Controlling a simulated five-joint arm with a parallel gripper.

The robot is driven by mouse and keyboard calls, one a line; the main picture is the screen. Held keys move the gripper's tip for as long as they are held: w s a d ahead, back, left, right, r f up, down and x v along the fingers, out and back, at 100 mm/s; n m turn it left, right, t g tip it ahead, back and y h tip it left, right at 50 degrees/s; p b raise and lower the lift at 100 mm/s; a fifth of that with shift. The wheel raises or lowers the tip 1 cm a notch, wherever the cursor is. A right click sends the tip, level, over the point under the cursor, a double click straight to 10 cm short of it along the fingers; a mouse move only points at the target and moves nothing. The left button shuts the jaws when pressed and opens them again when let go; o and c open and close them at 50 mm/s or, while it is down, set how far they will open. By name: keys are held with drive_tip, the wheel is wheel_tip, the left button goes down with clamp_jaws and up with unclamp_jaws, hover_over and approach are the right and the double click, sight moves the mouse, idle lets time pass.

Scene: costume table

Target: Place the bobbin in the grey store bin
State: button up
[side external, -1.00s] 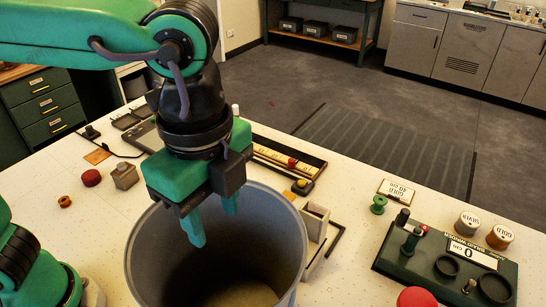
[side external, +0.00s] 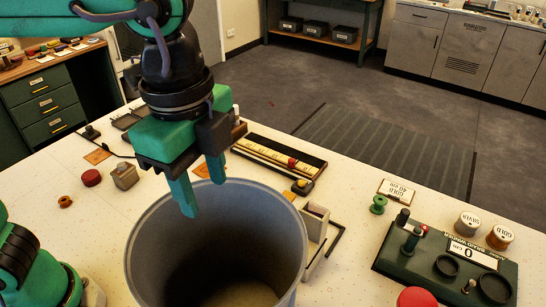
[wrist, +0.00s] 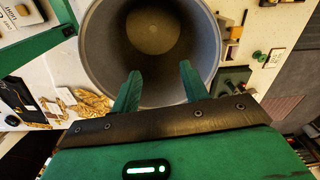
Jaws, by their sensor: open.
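The grey bin (side external: 140,262) stands open at the front of the table; its inside wall and pale floor show in the wrist view (wrist: 98,60). No bobbin is visible on the part of its floor that I see. A green bobbin-shaped spool (side external: 378,205) stands upright on the table to the right of the bin; it also appears in the wrist view (wrist: 258,56). My gripper (side external: 203,198) is open and empty, fingers pointing down, over the far side of the bin. In the wrist view its fingertips (wrist: 160,68) are apart over the bin's opening.
A dark green winder (side external: 440,262) with a red knob stands at the right, with two labelled thread spools (side external: 483,228) behind it. A small orange ring (side external: 65,201) and a red round item (side external: 91,178) lie at the left. A small open holder (side external: 315,225) is close beside the bin.

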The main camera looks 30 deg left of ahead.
drive_tip(key=a+f+n+t, duration=0.2)
drive_tip(key=a+n, duration=0.6)
drive_tip(key=a, duration=0.5)
drive_tip(key=a+f+n+t, duration=0.3)
drive_tip(key=a+f+n, duration=0.2)
drive_tip(key=a+n, duration=0.3)
drive_tip(key=a, duration=0.4)
drive_tip(key=shift+w+a+f, duration=0.15)
drive_tip(key=shift+w+a, duration=0.05)
drive_tip(key=shift+a, duration=0.15)
drive_tip(key=o, duration=0.8)
drive_tip(key=shift+w+n, duration=0.1)
drive_tip(key=shift+n, duration=0.2)
drive_tip(key=o, duration=0.4)
drive_tip(key=shift+w+n, duration=0.15)
drive_tip(key=shift+n, duration=0.15)
drive_tip(key=w+a+n+g, duration=0.2)
drive_tip(key=w+n, duration=0.4)
drive_tip(key=n, duration=0.2)
drive_tip(key=w+a+f+n+g, duration=0.1)
drive_tip(key=w+a+n+g, duration=0.1)
drive_tip(key=w+n, duration=0.4)
drive_tip(key=n+g, duration=0.1)
drive_tip(key=n, duration=0.2)
drive_tip(key=shift+w+f, duration=0.15)
drive_tip(key=shift+w, duration=0.1)
drive_tip(key=shift+a+f, duration=0.1)
